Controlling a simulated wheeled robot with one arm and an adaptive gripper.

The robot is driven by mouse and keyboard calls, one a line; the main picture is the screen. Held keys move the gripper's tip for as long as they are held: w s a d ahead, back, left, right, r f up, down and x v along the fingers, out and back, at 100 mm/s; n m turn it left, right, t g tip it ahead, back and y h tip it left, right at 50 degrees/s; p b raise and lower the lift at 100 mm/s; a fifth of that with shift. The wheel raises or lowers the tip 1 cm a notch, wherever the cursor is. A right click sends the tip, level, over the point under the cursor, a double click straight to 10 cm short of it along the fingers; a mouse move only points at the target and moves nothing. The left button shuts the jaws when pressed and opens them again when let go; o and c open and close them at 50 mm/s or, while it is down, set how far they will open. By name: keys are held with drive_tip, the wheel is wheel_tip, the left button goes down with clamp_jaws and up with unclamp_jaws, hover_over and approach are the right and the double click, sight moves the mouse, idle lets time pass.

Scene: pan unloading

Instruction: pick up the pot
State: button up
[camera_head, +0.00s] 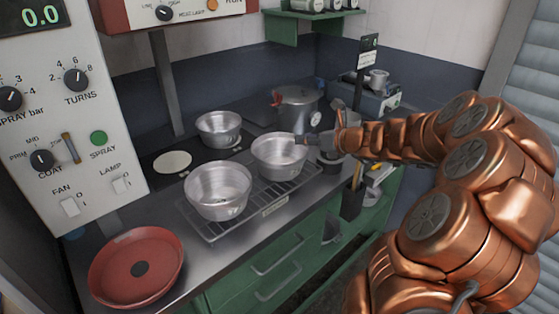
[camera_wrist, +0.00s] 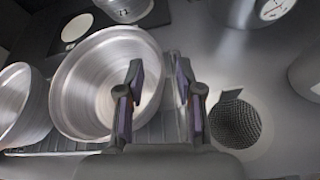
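A shiny metal pot (camera_head: 277,152) stands on a wire rack on the counter, at the rack's right end. My gripper (camera_head: 303,140) is at this pot's right rim. In the wrist view the same pot (camera_wrist: 84,88) fills the left middle. There my gripper (camera_wrist: 159,72) has its two fingers apart, with the pot's right wall between them. The left finger is over the pot's inside and the right finger is outside the wall. The fingers do not appear closed on the wall. The pot looks empty.
Another metal pot (camera_head: 217,190) stands close on the left of the rack, and a third (camera_head: 219,129) stands behind. A pressure cooker (camera_head: 298,108) is at the back. A red pan (camera_head: 137,268) lies at the front left. A round mesh opening (camera_wrist: 235,124) is right of my gripper.

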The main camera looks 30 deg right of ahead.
drive_tip(key=shift+x, duration=1.6)
clamp_jaws()
